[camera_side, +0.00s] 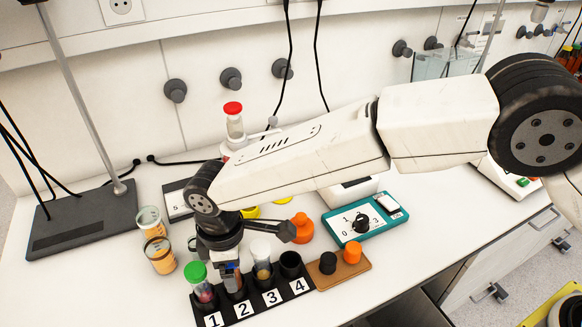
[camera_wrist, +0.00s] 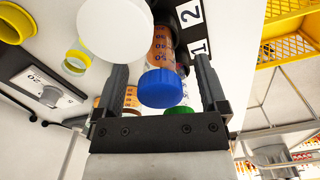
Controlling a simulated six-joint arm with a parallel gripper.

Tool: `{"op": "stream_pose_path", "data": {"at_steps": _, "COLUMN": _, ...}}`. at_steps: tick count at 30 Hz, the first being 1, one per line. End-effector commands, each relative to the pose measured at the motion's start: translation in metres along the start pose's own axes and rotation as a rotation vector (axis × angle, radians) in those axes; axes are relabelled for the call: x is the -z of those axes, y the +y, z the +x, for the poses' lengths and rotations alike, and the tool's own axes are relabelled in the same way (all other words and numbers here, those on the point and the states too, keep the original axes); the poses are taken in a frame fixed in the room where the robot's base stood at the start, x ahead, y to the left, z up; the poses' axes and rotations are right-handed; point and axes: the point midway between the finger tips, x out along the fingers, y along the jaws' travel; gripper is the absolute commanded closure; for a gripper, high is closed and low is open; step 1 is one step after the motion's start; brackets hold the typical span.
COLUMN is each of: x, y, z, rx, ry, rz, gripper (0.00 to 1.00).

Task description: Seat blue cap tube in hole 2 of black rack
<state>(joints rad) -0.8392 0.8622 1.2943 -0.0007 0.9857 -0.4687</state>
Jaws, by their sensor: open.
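The blue cap tube (camera_wrist: 161,88) stands between the fingers of my gripper (camera_wrist: 162,70) in the wrist view, with orange contents below its cap. My gripper (camera_side: 231,272) is open, pointing down over hole 2 of the black rack (camera_side: 272,309), with visible gaps beside the cap. In the side view the tube (camera_side: 237,287) lines up with the label 2 and appears upright in that hole; the gripper hides most of its cap. How deep it sits is not visible.
A green cap tube (camera_side: 195,271) stands at hole 1 and a white cap tube (camera_side: 261,250) at hole 3, both close to my gripper. Hole 4 shows a dark round top (camera_side: 290,262). Orange cups (camera_side: 160,255) stand left; a brown board (camera_side: 340,270) lies right.

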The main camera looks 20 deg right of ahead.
Motion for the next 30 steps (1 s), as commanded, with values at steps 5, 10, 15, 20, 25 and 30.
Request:
{"op": "stream_pose_path", "data": {"at_steps": 5, "x": 0.001, "y": 0.0, "z": -0.012, "rx": -0.001, "ry": 0.003, "rz": 0.0, "gripper": 0.08}}
{"op": "stream_pose_path", "data": {"at_steps": 10, "x": 0.001, "y": 0.0, "z": -0.033, "rx": -0.002, "ry": 0.003, "rz": 0.0, "gripper": 0.08}}
{"op": "stream_pose_path", "data": {"at_steps": 15, "x": 0.0, "y": 0.0, "z": -0.055, "rx": -0.002, "ry": 0.003, "rz": 0.0, "gripper": 0.08}}
{"op": "stream_pose_path", "data": {"at_steps": 20, "x": 0.001, "y": 0.0, "z": -0.07, "rx": -0.001, "ry": 0.003, "rz": 0.0, "gripper": 0.08}}
{"op": "stream_pose_path", "data": {"at_steps": 25, "x": 0.0, "y": 0.0, "z": -0.076, "rx": 0.0, "ry": 0.0, "rz": 0.0, "gripper": 0.08}}
{"op": "stream_pose_path", "data": {"at_steps": 30, "x": -0.002, "y": 0.002, "z": -0.077, "rx": -0.001, "ry": 0.001, "rz": 0.005, "gripper": 0.08}}
